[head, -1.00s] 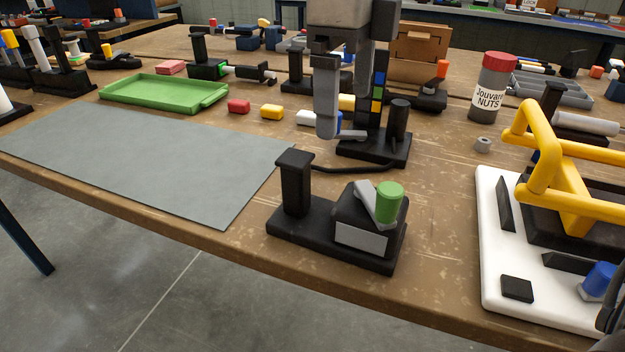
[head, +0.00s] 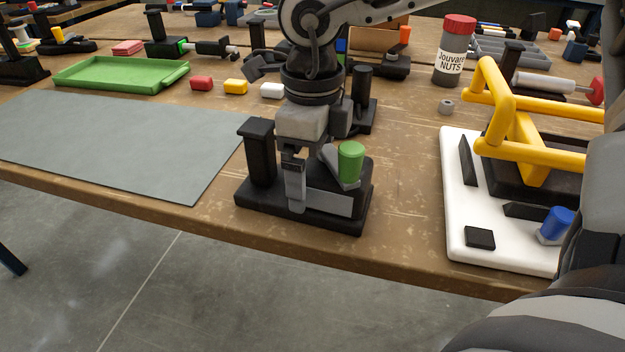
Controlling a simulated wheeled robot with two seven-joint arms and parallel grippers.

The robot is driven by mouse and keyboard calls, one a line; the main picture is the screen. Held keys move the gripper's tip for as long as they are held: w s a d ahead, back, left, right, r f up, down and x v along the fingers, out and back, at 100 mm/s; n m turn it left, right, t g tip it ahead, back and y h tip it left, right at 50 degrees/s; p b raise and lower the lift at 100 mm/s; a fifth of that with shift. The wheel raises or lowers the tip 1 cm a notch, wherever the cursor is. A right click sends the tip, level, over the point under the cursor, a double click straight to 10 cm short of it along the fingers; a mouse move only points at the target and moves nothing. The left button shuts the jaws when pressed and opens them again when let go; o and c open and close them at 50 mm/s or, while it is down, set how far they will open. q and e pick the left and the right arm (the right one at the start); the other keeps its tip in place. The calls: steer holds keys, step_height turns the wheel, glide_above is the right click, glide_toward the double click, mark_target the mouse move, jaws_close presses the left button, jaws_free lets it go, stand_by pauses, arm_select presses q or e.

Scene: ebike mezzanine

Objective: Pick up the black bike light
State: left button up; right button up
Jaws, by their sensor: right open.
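A black fixture (head: 262,200) with an upright capped black post (head: 258,152), a grey label plate and a green knob (head: 350,160) stands near the table's front edge. I cannot tell for sure which black piece is the bike light; the post is one candidate. My right gripper (head: 296,195) points down over this fixture, just right of the post. It is open, with one grey finger showing clearly and the other hard to make out. It hides part of the fixture, and I see nothing held. My left gripper is out of view.
A grey mat (head: 110,145) lies left of the fixture, with a green tray (head: 120,73) behind. Another black fixture (head: 362,95) stands close behind my gripper. Right are a white board (head: 455,215) with a yellow handle frame (head: 500,105) and a red-capped jar (head: 455,50).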

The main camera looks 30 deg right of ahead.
steer(key=shift+f, duration=0.55)
steer(key=shift+r, duration=0.1)
steer(key=c, duration=1.4)
